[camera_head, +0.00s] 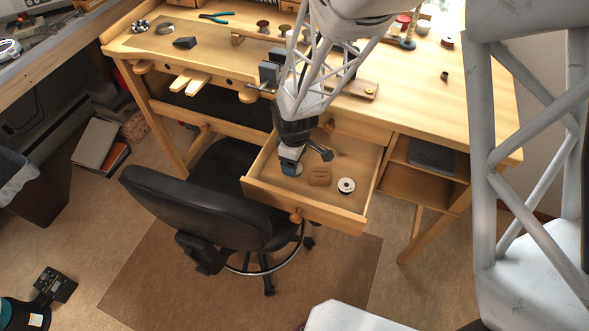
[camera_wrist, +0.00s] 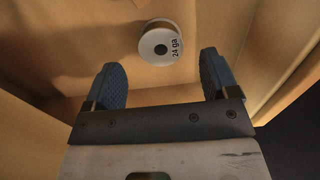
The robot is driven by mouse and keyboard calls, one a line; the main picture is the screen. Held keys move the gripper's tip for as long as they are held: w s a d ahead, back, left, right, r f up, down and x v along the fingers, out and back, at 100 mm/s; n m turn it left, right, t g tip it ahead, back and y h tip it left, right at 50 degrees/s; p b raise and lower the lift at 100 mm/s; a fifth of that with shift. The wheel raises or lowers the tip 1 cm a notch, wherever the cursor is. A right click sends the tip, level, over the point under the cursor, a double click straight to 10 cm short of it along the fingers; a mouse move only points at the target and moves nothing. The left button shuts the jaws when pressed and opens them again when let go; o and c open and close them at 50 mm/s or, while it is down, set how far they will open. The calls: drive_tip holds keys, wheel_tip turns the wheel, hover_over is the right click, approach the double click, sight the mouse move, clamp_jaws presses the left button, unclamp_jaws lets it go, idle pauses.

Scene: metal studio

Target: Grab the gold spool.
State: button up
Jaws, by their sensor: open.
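In the wrist view, a pale round spool (camera_wrist: 161,47) with a dark centre and a "24 ga" label lies on the wooden drawer floor. My open gripper (camera_wrist: 162,82) has its two blue fingers on either side of and short of it, with nothing between them. A white-topped spool (camera_head: 346,186) with a dark centre lies to the right. I cannot tell a gold colour on either.
The drawer walls stand close around my gripper. A black office chair (camera_head: 197,208) stands at the front left of the drawer. The workbench top (camera_head: 440,95) holds several small items.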

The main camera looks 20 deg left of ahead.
drive_tip(key=shift+f, duration=2)
drive_tip(key=shift+c, duration=0.4)
drive_tip(key=c, duration=0.9)
